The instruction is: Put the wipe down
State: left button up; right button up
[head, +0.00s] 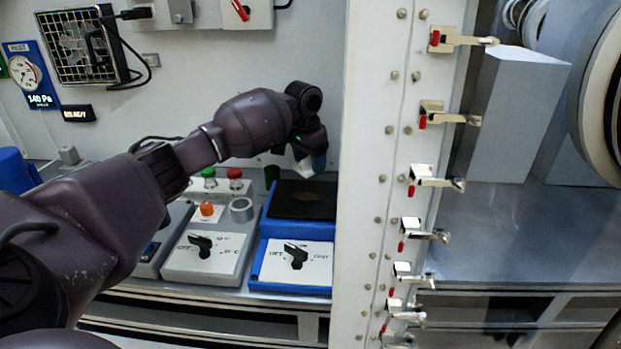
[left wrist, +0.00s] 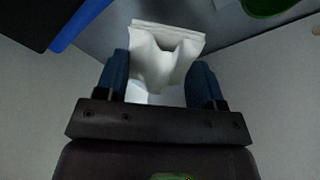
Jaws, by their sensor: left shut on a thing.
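My left gripper (left wrist: 162,85) is shut on the white wipe (left wrist: 165,58), which sits folded and crumpled between its two blue fingers in the left wrist view. In the head view the left gripper (head: 312,162) is above the back of the bench, over the far edge of the black-topped blue unit, and a white bit of the wipe (head: 303,168) shows below it. The wipe appears held above the grey bench surface; I cannot tell whether it touches anything. My right gripper is not in view.
A blue hot-plate-like unit (head: 262,262) with a black top and a grey unit (head: 178,262) stand on the bench. A white bolted frame with latches (head: 424,178) rises at right.

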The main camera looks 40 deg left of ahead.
aim_at(306, 160)
pick_arm(q)
notch_tip(306, 160, down, 6)
jog(key=shift+r+b, duration=0.2)
jog(key=shift+b, duration=0.3)
jog(key=shift+r, duration=0.1)
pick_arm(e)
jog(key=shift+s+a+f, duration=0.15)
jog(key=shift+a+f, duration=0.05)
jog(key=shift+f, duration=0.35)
pick_arm(q)
jog(key=o, duration=1)
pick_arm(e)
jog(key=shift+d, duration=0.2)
pick_arm(q)
jog(key=r+p, duration=0.1)
jog(key=r, duration=0.2)
jog(key=s+r, duration=0.1)
jog(key=r, duration=0.3)
jog(key=r+p, duration=0.1)
jog(key=r, duration=0.3)
jog(key=shift+s+a+r+p, duration=0.15)
jog(key=shift+p, duration=0.15)
jog(key=shift+r, duration=0.35)
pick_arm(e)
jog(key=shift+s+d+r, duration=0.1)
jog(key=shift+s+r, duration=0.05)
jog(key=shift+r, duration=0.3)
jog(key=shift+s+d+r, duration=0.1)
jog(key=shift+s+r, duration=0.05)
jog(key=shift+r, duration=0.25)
